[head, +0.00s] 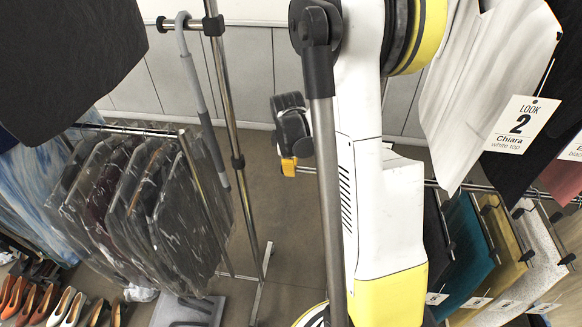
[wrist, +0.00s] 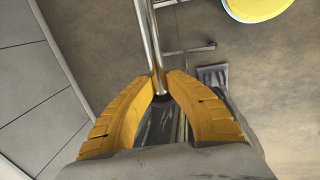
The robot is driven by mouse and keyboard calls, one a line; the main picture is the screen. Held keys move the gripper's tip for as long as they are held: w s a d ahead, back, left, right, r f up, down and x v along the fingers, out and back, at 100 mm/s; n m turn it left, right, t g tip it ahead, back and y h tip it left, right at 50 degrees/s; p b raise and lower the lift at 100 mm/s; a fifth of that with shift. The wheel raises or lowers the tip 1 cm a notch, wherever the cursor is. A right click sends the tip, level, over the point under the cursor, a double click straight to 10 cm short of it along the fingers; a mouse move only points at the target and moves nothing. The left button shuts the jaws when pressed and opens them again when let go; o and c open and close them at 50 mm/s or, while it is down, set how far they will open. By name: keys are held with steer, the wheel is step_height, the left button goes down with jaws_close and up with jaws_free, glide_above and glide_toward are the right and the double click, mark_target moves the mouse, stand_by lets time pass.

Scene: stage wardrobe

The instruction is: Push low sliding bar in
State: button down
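The low sliding bar is a chrome tube with a dark end (wrist: 151,45). It runs down from the top of the wrist view to between my fingers. In the head view a short piece of the bar (head: 307,170) shows left of my arm, in line with the low rail at right; my arm hides the stretch between. My gripper (head: 288,168) is at the bar's left end. In the wrist view the yellow fingers of my gripper (wrist: 161,76) close in on both sides of the bar near its dark end. No gap shows between tips and bar.
The low rail (head: 475,188) at right carries several garments. At left, a rack with bagged garments (head: 130,200) has an upright pole (head: 228,110). Shoes (head: 68,308) stand at the lower left. Open floor (head: 290,225) lies between the racks.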

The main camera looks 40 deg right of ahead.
mark_target(319, 170)
steer(key=s+d+b, duration=0.1)
steer(key=s+d, duration=0.1)
steer(key=s, duration=0.1)
steer(key=s+d, duration=0.3)
steer(key=shift+s+d+b, duration=0.25)
steer(key=shift+d+b, duration=0.1)
steer(key=c, duration=1.3)
jaws_free()
steer(key=shift+f, duration=0.1)
steer(key=shift+c, duration=0.2)
